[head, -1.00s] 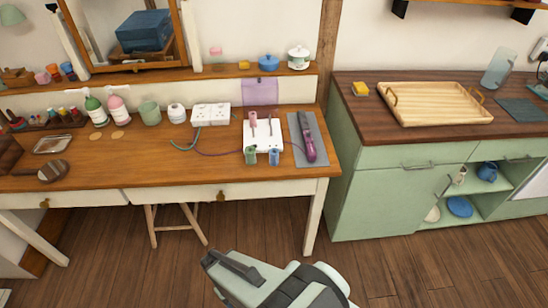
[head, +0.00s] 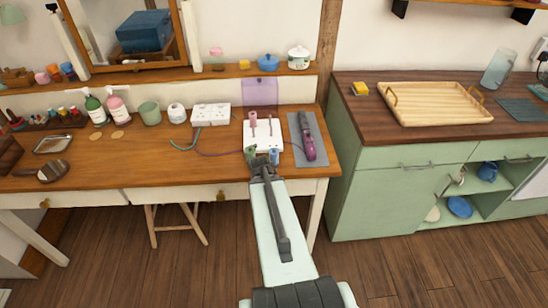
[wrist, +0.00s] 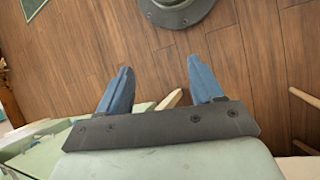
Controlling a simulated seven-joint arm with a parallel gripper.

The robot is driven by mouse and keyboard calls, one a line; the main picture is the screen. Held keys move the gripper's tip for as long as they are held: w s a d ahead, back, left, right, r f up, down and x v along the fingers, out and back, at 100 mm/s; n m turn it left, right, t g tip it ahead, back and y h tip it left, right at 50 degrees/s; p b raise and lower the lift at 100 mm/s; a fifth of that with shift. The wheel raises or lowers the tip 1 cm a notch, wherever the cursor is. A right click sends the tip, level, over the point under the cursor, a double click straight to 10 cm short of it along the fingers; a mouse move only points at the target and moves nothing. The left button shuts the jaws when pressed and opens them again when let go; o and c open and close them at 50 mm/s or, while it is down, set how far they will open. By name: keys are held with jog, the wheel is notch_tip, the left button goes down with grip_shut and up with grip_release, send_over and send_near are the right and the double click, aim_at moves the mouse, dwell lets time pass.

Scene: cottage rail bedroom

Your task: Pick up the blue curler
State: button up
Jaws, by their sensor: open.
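The blue curler (head: 274,155) stands at the front right of a white curler holder (head: 263,137) on the wooden desk. A green curler (head: 250,153) stands to its left, and a pink curler (head: 253,118) is at the back left of the holder. My gripper (head: 262,163) appears just below and left of the blue curler in the head view, covering part of the desk's front edge. Its distance from the curler is hard to judge. In the wrist view its two fingers (wrist: 160,84) are apart with nothing between them; no curler shows there.
A purple curling iron (head: 308,148) lies on a grey mat (head: 297,125) right of the holder. A cable runs left to a white socket block (head: 210,115). Bottles and a green cup (head: 149,113) line the desk's back. A green cabinet (head: 385,185) stands to the right.

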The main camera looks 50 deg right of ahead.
aim_at(274, 155)
jog(key=w+d+r+m+t, duration=0.1)
jog(key=d+r, duration=0.3)
jog(key=r, duration=0.2)
jog(key=w+d+r+m+t+h, duration=0.1)
jog(key=w+d+r, duration=0.1)
jog(key=d+r, duration=0.2)
jog(key=w+d+r+m+t, duration=0.1)
jog(key=d+r, duration=0.3)
jog(key=r, duration=0.4)
jog(key=shift+w+r+m, duration=0.3)
jog(key=shift+w+r, duration=0.05)
jog(key=shift+w, duration=0.1)
jog(key=w+d+r+n+t+h, duration=0.1)
jog(key=w+r+t, duration=0.2)
jog(key=w+r, duration=0.5)
jog(key=f, duration=0.5)
jog(key=s+f, duration=0.1)
jog(key=f, duration=0.1)
jog(key=shift+f, duration=0.35)
jog(key=shift+d+f, duration=0.1)
jog(key=shift+f, duration=0.05)
jog(key=shift+f, duration=0.1)
jog(key=shift+w+d+f, duration=0.1)
jog(key=shift+f, duration=1.15)
jog(key=shift+w+d+f, duration=0.1)
jog(key=shift+f, duration=1.15)
